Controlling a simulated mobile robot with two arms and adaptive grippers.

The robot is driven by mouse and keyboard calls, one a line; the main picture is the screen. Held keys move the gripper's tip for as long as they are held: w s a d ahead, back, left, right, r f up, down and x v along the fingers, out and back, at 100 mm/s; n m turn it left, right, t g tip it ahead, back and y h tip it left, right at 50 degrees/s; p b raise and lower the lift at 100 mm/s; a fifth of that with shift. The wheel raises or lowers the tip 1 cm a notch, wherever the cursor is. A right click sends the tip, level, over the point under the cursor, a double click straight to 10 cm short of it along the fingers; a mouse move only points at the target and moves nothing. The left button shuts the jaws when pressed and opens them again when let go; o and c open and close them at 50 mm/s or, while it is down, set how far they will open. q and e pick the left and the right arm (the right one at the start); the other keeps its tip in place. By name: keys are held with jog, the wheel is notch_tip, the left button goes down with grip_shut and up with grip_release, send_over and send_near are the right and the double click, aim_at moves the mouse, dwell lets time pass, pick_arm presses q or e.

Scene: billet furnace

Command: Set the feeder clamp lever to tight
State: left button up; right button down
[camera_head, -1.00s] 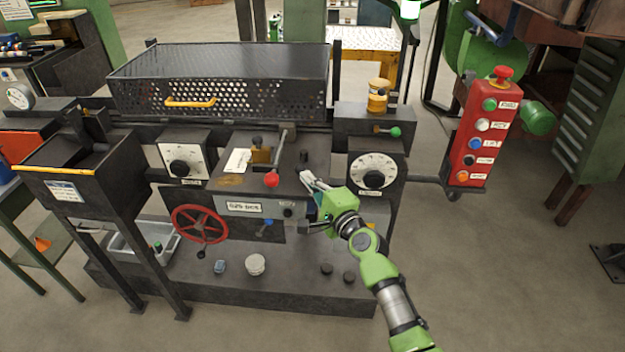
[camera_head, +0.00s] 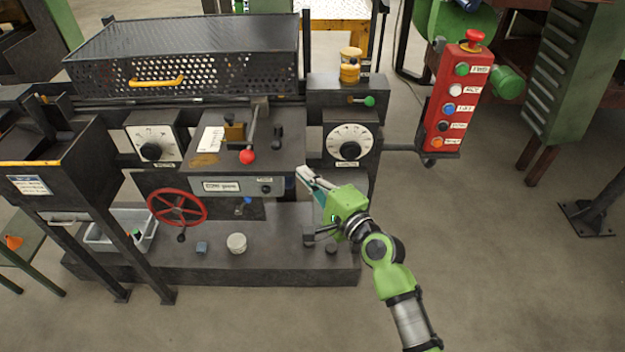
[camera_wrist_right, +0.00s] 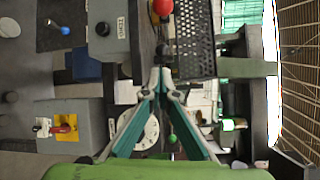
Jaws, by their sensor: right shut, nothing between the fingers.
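A lever with a red ball (camera_head: 247,157) stands on the feeder's dark top plate, its rod running back from the ball. A short lever with a green knob (camera_head: 369,101) sticks out at the upper right, and one with a blue knob (camera_head: 247,201) hangs below the front panel. I cannot tell which is the clamp lever. My right gripper (camera_head: 303,173) is shut and empty, right of the plate's front corner and apart from the red ball. In the right wrist view its fingertips (camera_wrist_right: 161,76) meet, with the red ball (camera_wrist_right: 162,7) beyond them. My left gripper is not in view.
A white dial (camera_head: 349,143) sits right of the plate and a red handwheel (camera_head: 177,207) at its lower left. A perforated guard (camera_head: 190,62) stands behind. A red button box (camera_head: 458,100) is at the right. Open floor lies in front and to the right.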

jog(key=shift+v, duration=1.15)
jog(key=shift+w, duration=0.1)
jog(key=s+d+f+n+g+h, duration=0.1)
jog(key=d+f+h, duration=0.1)
jog(key=f, duration=0.8)
jog(key=s+d+f+n+g+h, duration=0.1)
jog(key=s+f+g, duration=0.1)
jog(key=f, duration=0.7)
jog(key=s+d+f+n+g+h+b, duration=0.1)
jog(key=s+d+f+n, duration=0.1)
jog(key=s+f, duration=0.35)
jog(key=s+d+f+n+g+h, duration=0.1)
jog(key=s+d+f+g, duration=0.15)
jog(key=f, duration=0.65)
jog(key=s+d+f+n+h+b, duration=0.15)
jog(key=s+f, duration=0.25)
jog(key=f, duration=0.4)
jog(key=s+d+f+n+g+h, duration=0.1)
jog(key=s+f, duration=0.5)
jog(key=s, duration=0.6)
jog(key=s+d+f+n+g+h, duration=0.1)
jog(key=s+d+f+n+g, duration=0.2)
jog(key=s, duration=0.9)
jog(key=s+d+f+n+g+h+b, duration=0.1)
jog(key=s+d+f+n+g, duration=0.2)
jog(key=s+d+f, duration=0.6)
jog(key=s+f+n, duration=0.2)
jog(key=s, duration=0.2)
